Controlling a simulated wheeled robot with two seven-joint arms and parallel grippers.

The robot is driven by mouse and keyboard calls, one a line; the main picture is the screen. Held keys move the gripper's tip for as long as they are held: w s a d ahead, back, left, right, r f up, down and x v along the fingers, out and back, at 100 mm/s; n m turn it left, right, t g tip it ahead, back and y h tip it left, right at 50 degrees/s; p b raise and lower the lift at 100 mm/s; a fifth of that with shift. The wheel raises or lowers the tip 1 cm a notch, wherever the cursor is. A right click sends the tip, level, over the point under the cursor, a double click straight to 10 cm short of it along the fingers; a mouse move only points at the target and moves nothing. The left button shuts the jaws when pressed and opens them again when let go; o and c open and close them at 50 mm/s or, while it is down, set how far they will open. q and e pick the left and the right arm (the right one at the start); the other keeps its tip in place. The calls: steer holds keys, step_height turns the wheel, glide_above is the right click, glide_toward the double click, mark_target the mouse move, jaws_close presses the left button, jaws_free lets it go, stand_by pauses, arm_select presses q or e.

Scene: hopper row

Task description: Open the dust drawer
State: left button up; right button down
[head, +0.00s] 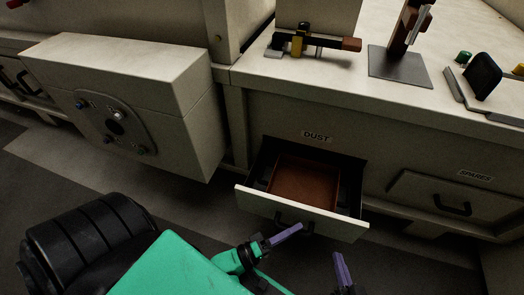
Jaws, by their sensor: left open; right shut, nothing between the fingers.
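The dust drawer (342,226), under the label DUST (317,136), stands pulled out of the cabinet front. Its inside shows a reddish-brown bottom and dark side walls. Its dark bar handle (308,228) is on the pale drawer front, partly hidden by a fingertip. My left gripper (319,241) has its two purple fingers wide apart, below and in front of the drawer front, with nothing seen between them. One fingertip overlaps the handle area in the picture; I cannot tell whether it touches. My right gripper is not in view.
A shut drawer labelled SPARES (440,208) is to the right. A pale box with a knobbed panel (115,125) juts out at the left. The counter holds a clamp-like tool (312,43), a stand on a grey plate (400,68) and a dark device (483,75).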

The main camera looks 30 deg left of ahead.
arm_select(q)
steer(key=p+v, duration=0.1)
steer(key=v, duration=1.3)
steer(key=shift+s+a, duration=0.2)
steer(key=shift+f, duration=0.1)
